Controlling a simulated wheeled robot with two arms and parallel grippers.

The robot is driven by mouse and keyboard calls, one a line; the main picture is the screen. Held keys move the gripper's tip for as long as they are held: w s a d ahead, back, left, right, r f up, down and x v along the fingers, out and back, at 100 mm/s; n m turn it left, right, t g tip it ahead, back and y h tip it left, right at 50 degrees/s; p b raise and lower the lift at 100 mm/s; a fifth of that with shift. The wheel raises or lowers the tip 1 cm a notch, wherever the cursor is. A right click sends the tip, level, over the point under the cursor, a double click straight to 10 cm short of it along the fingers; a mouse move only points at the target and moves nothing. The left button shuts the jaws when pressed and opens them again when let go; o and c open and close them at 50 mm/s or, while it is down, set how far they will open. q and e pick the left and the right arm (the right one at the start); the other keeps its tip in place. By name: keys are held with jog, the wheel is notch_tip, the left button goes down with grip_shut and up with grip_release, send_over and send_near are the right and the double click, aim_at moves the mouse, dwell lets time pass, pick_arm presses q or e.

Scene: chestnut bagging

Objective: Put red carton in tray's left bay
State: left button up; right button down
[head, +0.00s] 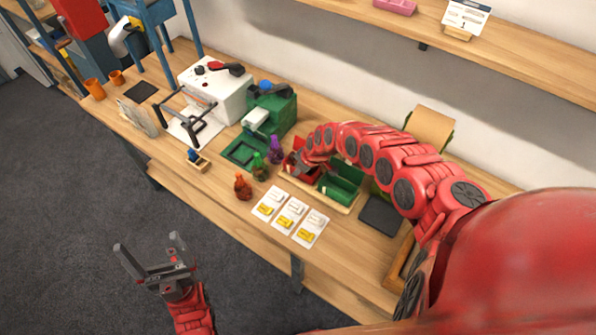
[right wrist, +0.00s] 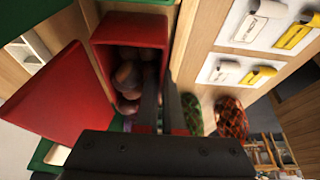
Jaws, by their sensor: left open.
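The red carton (head: 289,163) is at the left end of the wooden tray (head: 316,199), partly hidden by my right arm. In the right wrist view the red carton (right wrist: 103,62) is open, with brown chestnuts inside and a red flap out to the left. My right gripper (right wrist: 158,75) has its dark fingers close together on the carton's right wall, one inside and one outside. I cannot tell whether the carton's base touches the bay floor. A green carton (head: 341,186) sits in the tray to the right. My left gripper (head: 149,252) is open and empty, away from the table.
Cards with yellow labels (head: 290,216) lie in front. A dark square pad (head: 381,215) lies to the right. A green machine (head: 271,108) stands behind left.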

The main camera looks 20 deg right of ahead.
jog(key=shift+f, duration=0.45)
jog(key=shift+r, duration=0.1)
jog(key=shift+s, duration=0.1)
jog(key=c, duration=1.4)
grip_release()
jog(key=shift+c, duration=0.2)
jog(key=o, duration=0.4)
jog(key=shift+f, duration=0.2)
